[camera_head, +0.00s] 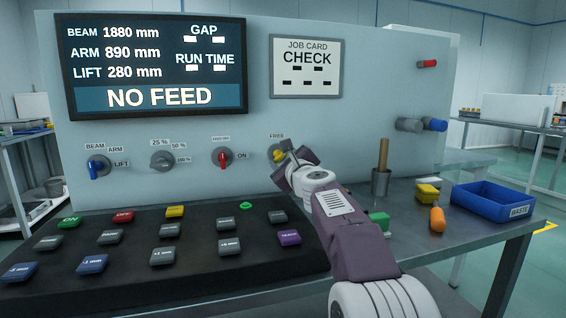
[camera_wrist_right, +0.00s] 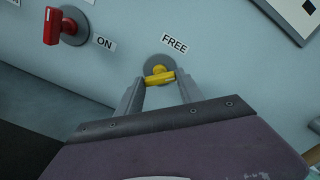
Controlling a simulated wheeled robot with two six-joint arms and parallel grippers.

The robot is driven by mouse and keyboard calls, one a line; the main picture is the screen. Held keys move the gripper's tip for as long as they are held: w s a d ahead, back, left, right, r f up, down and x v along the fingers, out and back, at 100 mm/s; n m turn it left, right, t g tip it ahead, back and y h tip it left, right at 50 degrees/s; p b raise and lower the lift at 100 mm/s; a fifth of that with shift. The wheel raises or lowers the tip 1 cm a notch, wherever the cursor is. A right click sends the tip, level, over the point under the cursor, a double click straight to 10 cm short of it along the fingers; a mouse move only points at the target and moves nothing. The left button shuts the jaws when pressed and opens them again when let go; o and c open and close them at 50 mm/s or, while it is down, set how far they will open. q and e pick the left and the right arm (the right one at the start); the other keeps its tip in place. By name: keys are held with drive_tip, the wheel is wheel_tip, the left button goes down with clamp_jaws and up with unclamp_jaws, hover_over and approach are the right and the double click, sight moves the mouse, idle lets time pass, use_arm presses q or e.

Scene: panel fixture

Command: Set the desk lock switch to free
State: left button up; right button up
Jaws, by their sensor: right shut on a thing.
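The desk lock switch is a yellow handle (camera_head: 279,155) on a round grey base, with a FREE label (camera_head: 277,136) above it on the panel. In the right wrist view the yellow handle (camera_wrist_right: 159,78) lies roughly crosswise between the fingers, and the FREE label (camera_wrist_right: 174,43) is above it, in line with neither end of the bar. My right gripper (camera_wrist_right: 158,88) is shut on the handle. In the head view my right gripper (camera_head: 284,156) partly covers the switch, and any label at its lower side is hidden. My left gripper is not in view.
A red switch (camera_head: 222,157) marked ON is left of the lock switch. A grey dial (camera_head: 162,160) and blue switch (camera_head: 95,166) are farther left. A button console (camera_head: 160,235) lies below. A wooden-handled tool in a cup (camera_head: 381,184) and a blue waste bin (camera_head: 494,203) stand right.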

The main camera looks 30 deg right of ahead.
drive_tip(key=n+b, duration=0.1)
drive_tip(key=n, duration=0.3)
drive_tip(key=shift+f+n, duration=0.15)
drive_tip(key=shift+n, duration=0.15)
drive_tip(key=shift+n+b, duration=0.6)
drive_tip(key=shift+n, duration=1.9)
drive_tip(key=o, duration=1.4)
drive_tip(key=b+v, duration=0.1)
drive_tip(key=v, duration=0.8)
drive_tip(key=shift+a+b, duration=0.1)
drive_tip(key=shift+b, duration=0.2)
